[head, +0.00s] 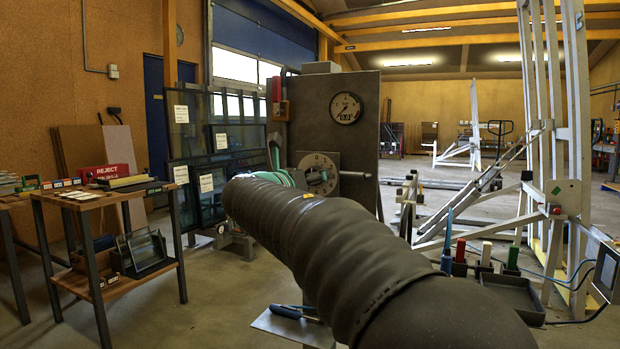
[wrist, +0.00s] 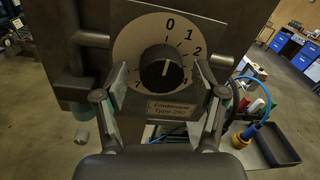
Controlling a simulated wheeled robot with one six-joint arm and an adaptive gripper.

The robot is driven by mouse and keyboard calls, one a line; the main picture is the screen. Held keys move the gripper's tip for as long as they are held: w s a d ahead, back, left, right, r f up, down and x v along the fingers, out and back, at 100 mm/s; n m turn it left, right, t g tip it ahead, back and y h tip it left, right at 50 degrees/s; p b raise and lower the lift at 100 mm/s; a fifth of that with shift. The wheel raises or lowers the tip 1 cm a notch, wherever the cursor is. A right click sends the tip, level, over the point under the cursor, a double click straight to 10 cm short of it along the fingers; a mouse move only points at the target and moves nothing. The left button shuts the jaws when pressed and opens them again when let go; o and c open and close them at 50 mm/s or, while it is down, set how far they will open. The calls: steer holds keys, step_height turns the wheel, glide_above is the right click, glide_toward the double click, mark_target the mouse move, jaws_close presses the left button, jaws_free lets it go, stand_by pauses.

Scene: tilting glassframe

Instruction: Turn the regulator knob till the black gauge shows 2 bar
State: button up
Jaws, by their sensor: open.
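The regulator knob (wrist: 161,68) is black and round, on a pale dial plate with figures including 0, 1, 2 and 7, in the wrist view. A light mark shows on the knob; its exact reading is unclear. My gripper (wrist: 161,76) is open, with one finger on each side of the knob and gaps visible between them. In the head view the dial plate (head: 328,161) is partly hidden by my arm. The black-rimmed gauge (head: 346,108) with a pale face is on the dark panel above the dial; its needle is too small to read.
A label plate (wrist: 171,108) is below the knob. The dark panel (head: 364,150) carries a horizontal bar at right. A workbench (head: 110,198) with a red REJECT box (head: 105,173) stands left. A glass rack (head: 205,140) is beside the panel; a tilting frame stands right.

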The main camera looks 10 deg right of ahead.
steer(key=shift+c, duration=0.2)
steer(key=c, duration=1.1)
steer(key=shift+m, duration=0.4)
steer(key=shift+m+y+b, duration=0.4)
steer(key=shift+m+b, duration=1.9)
steer(key=shift+m, duration=2.8)
steer(key=shift+r+m, duration=0.15)
steer(key=shift+m, duration=0.15)
